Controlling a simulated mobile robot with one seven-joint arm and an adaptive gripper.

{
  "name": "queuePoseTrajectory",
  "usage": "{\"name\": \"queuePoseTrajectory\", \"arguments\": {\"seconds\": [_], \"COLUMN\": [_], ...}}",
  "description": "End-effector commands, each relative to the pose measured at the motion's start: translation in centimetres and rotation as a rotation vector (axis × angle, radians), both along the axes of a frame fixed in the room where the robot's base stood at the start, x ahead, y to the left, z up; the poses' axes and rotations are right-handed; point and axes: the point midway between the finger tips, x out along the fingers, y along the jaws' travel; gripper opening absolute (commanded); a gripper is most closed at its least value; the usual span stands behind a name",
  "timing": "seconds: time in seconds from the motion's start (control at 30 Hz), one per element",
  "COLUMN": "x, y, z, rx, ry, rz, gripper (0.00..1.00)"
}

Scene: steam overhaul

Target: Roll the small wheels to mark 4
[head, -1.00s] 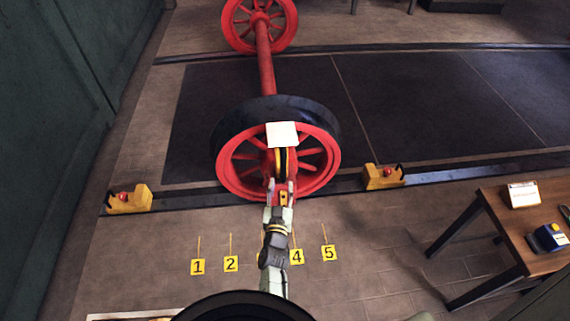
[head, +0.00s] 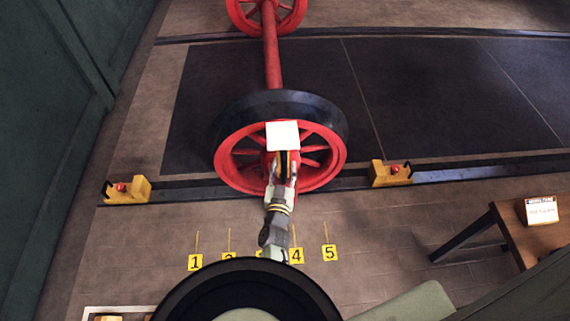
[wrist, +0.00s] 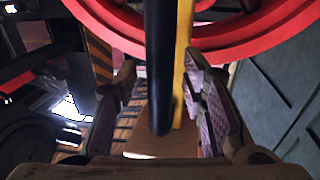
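The small red wheels on their red axle (head: 271,60) stand on the rails, with the near wheel (head: 230,160) close in front of me. A black and yellow upright bar (head: 284,165) stands before its hub, under a white plate (head: 282,134). My gripper (head: 284,178) is at this bar. In the wrist view the fingers of my gripper (wrist: 163,105) are apart, one on each side of the black bar (wrist: 160,70), with a gap on the left. Mark 4 (head: 296,256) is on the floor, slightly right of my arm.
Yellow stops sit on the near rail, left (head: 128,190) and right (head: 391,173) of the wheel. Marks 1 (head: 195,262) and 5 (head: 330,253) are clear; mark 2 is partly covered, mark 3 mostly hidden. A wooden table (head: 530,238) stands at the right.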

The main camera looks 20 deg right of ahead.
Motion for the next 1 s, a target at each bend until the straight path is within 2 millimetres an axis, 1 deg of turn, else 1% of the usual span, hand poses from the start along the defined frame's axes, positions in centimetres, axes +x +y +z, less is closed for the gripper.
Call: {"name": "queuePoseTrajectory", "arguments": {"seconds": [0.17,0.73,1.0], "x": [-0.01,0.0,0.0], "y": [0.0,-0.01,-0.01], "z": [-0.01,-0.01,0.0], "rx": [0.0,0.0,0.0], "ry": [0.0,0.0,0.0], "rz": [0.0,0.0,0.0], "gripper": [0.38,0.0,0.0]}}
